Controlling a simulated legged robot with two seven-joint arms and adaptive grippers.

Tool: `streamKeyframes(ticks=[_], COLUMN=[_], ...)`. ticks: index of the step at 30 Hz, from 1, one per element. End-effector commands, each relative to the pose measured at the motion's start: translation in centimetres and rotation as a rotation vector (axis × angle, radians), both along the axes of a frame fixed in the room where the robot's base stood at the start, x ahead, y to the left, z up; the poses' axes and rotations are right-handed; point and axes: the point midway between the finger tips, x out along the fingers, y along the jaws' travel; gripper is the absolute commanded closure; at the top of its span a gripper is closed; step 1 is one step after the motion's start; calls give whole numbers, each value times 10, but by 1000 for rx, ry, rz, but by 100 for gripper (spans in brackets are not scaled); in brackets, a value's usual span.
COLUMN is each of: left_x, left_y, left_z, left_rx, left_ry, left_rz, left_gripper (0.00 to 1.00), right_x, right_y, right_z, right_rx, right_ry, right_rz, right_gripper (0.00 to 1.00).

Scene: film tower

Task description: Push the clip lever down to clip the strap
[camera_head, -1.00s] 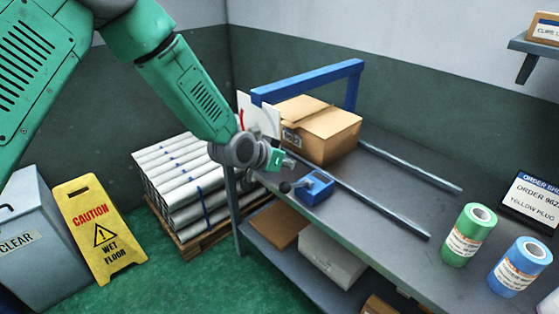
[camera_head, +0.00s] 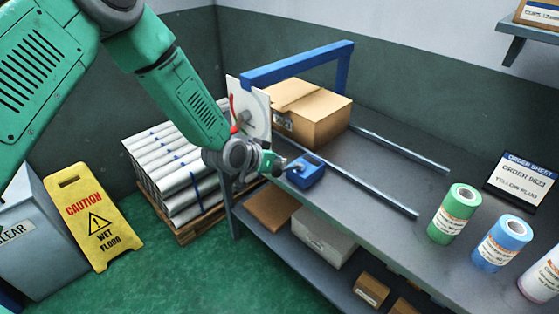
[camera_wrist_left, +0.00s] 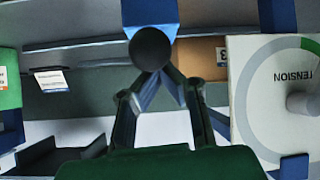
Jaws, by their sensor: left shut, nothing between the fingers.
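The clip is a small blue block (camera_head: 307,173) on the bench edge in the head view. Its lever has a dark ball knob (camera_wrist_left: 150,48), which stands right at my left fingertips in the left wrist view. Blue of the clip (camera_wrist_left: 150,12) shows behind the knob. My left gripper (camera_head: 279,165) is shut and empty, close beside the clip on its left; in the head view it hides the knob. I cannot tell whether the fingers touch the knob. No strap is clearly visible at the clip. My right gripper is not in view.
A white tension dial plate (camera_head: 248,106) stands close behind my left wrist. A cardboard box (camera_head: 318,118) sits under the blue arch (camera_head: 300,64). Two metal rails run right across the bench (camera_head: 390,175). Green (camera_head: 455,214) and blue (camera_head: 502,243) rolls stand at the right.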

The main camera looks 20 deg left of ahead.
Motion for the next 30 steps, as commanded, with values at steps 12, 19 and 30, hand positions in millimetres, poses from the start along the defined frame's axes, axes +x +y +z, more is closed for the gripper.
streamKeyframes(ticks=[12,19,30], left_x=[-10,-17,-21], left_y=[4,7,8], left_z=[-24,-43,-56], left_rx=[-64,-129,-186], left_ry=[-144,-304,-447], left_rz=[3,2,0], left_gripper=[100,100,100], right_x=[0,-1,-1], right_y=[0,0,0], right_z=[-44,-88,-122], right_rx=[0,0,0], right_ry=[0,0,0], right_rz=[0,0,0], right_gripper=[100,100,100])
